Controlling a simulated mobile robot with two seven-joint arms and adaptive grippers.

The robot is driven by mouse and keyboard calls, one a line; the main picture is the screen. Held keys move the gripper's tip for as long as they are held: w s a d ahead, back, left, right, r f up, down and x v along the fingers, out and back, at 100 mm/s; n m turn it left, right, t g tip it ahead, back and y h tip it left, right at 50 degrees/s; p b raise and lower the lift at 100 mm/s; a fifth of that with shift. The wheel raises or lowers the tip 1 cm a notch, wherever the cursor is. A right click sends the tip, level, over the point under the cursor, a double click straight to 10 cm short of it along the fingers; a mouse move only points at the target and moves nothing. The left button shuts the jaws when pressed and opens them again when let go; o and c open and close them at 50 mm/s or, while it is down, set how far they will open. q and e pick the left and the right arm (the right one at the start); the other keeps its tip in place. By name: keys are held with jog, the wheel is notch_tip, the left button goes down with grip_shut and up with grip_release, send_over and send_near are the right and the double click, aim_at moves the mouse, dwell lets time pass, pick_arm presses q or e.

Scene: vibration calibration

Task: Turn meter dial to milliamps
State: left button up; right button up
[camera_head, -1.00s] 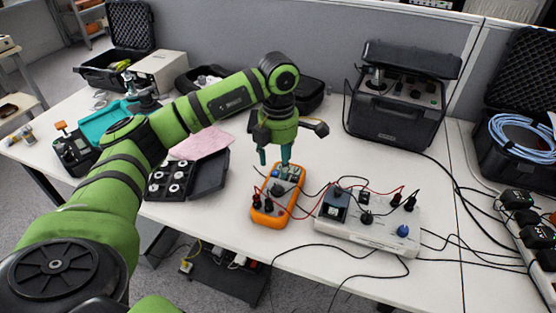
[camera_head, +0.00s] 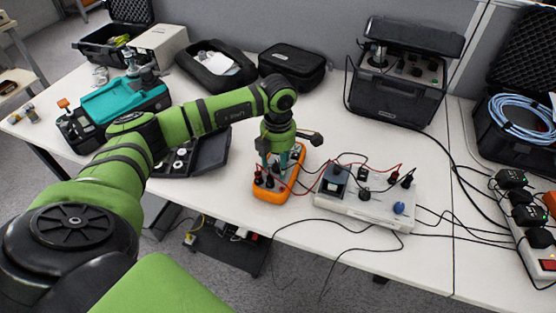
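The orange multimeter (camera_head: 272,194) lies on the white table in the middle of the head view, with dark probe plugs in its near end. My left gripper (camera_head: 276,166) points down right over the meter, its two teal fingers apart around the dial area. The dial itself is hidden behind the gripper, and I cannot tell whether the fingers touch it. The meter's display is also mostly hidden. My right gripper is not in view.
A white calibration box (camera_head: 370,207) with red and black leads stands right of the meter. A black case (camera_head: 398,85) is behind it. A dark tray (camera_head: 205,155) lies left, partly under my arm. Cables hang over the front edge.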

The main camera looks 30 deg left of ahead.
pick_arm(q)
jog(key=c, duration=0.9)
jog(key=shift+a+f+m+b, duration=0.1)
jog(key=shift+m+b, duration=0.25)
jog(key=shift+m, duration=0.05)
jog(key=m+b, duration=0.2)
jog(key=shift+f+m, duration=0.1)
jog(key=shift+m, duration=0.2)
jog(key=shift+m+b, duration=1.15)
jog(key=shift+m, duration=1.05)
jog(key=shift+r, duration=0.2)
jog(key=o, duration=1.1)
jog(key=shift+a, duration=0.1)
jog(key=shift+o, duration=0.2)
